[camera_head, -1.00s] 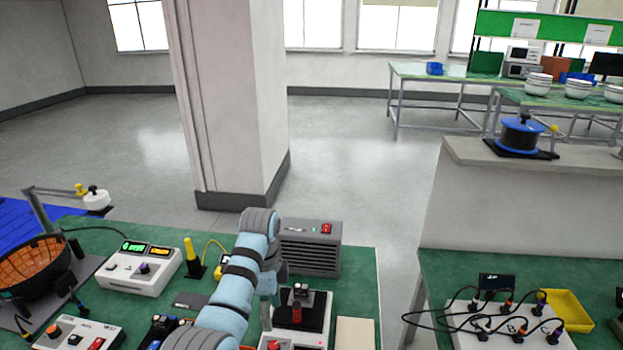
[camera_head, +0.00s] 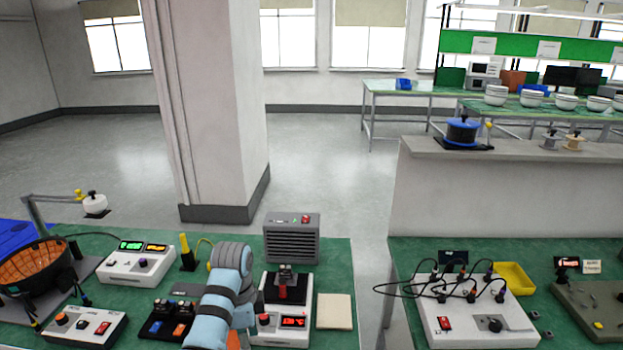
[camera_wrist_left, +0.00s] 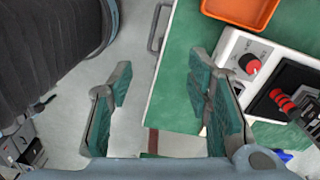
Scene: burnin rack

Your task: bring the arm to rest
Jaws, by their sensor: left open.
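My left arm (camera_head: 219,310) rises from the bottom of the head view over the green bench (camera_head: 340,268). Its gripper is mostly hidden behind the arm there. In the left wrist view my left gripper (camera_wrist_left: 160,85) is open, with a wide gap between its green-padded fingers and nothing held. It hangs over the bench's edge, with pale floor between the fingers. My right gripper is not in view.
An orange tray (camera_wrist_left: 242,8) lies above the gripper in the wrist view. In the head view, a grey vented box (camera_head: 291,240), a white meter (camera_head: 137,264) and a dark-and-orange bowl (camera_head: 35,265) stand on the bench. A pillar (camera_head: 215,100) rises behind.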

